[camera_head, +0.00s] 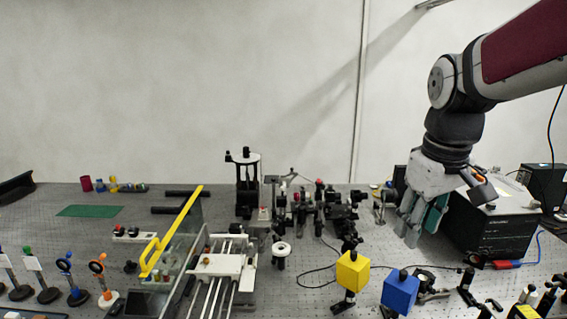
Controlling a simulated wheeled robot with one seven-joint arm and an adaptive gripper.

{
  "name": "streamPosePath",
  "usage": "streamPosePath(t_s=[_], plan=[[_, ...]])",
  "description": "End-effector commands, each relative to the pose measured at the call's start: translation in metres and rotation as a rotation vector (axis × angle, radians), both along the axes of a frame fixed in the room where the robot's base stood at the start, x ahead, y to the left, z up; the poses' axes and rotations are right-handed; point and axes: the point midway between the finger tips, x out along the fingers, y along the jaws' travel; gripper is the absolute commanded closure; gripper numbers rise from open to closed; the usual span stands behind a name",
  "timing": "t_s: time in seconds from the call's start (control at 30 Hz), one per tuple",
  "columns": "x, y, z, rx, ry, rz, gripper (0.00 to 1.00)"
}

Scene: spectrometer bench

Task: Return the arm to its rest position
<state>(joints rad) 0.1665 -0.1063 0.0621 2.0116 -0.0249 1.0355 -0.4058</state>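My gripper (411,236) hangs from my arm at the right of the view, fingers pointing down over the optical bench (95,223). It is in front of and to the left of a black instrument box (503,232). A teal part shows at the right side of the fingers. I cannot tell whether the fingers are apart or closed, and I see no object clearly held between them. My arm comes in from the upper right corner.
A yellow cube (353,270) and a blue cube (400,291) stand on mounts in front of my gripper. Several optical mounts fill the bench centre. A clear panel with a yellow edge (170,235) stands left of a white rail stage (222,264). A green mat (90,211) lies at back left.

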Motion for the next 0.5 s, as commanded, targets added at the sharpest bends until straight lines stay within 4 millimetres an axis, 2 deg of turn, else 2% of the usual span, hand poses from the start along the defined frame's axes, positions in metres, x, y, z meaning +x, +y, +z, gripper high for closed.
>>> streamPosePath(t_s=[0.03,0.23,0.5], plan=[[-0.014,0.005,0.005,0.003,-0.027,-0.019,0.62],[-0.062,0.021,0.014,0.03,-0.116,-0.105,0.62],[-0.123,0.037,0.007,0.093,-0.232,-0.212,0.62]])
